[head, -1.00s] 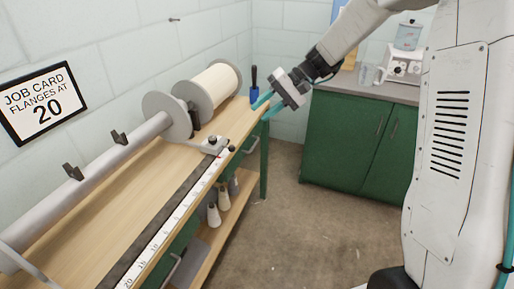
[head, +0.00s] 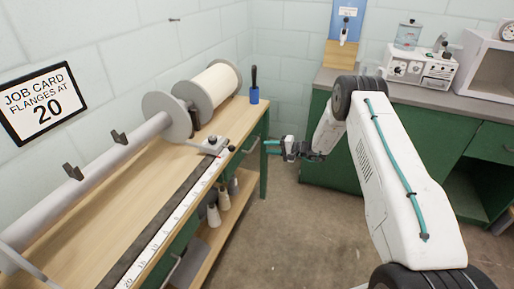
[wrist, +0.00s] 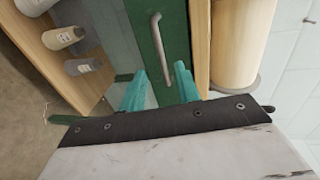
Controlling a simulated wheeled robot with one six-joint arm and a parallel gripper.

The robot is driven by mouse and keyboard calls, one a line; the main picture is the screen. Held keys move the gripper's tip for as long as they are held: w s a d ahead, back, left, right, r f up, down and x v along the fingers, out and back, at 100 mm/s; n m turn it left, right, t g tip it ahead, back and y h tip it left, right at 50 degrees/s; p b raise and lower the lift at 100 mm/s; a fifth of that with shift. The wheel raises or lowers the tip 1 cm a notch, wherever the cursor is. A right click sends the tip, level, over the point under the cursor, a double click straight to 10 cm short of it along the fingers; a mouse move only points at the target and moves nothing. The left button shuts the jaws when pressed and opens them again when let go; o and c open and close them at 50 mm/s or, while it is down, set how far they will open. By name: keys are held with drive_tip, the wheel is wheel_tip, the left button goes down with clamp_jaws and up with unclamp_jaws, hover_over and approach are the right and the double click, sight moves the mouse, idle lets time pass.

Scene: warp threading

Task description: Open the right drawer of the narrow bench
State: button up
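The narrow bench (head: 105,210) has a wooden top and green drawers under its front edge. The right drawer's grey bar handle (head: 251,146) is near the bench's far right end, and the drawer looks closed. In the wrist view, the handle (wrist: 160,48) stands out from the green drawer front (wrist: 176,30). My gripper (head: 272,147) is in front of this handle, its fingers pointing at the bench. In the wrist view, my gripper's (wrist: 158,82) teal fingers are apart, with the handle's lower end showing in the gap. Whether they touch it cannot be told.
A roller with flanges (head: 168,118) and a white spool (head: 216,84) lie along the bench. A blue cup with a dark-handled tool (head: 254,95) stands at its far corner. Bottles (head: 214,214) sit on the lower shelf. Green cabinets (head: 325,158) stand behind my arm; the floor is clear.

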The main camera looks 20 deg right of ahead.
drive_tip(key=x, duration=0.7)
drive_tip(key=shift+a, duration=0.1)
clamp_jaws()
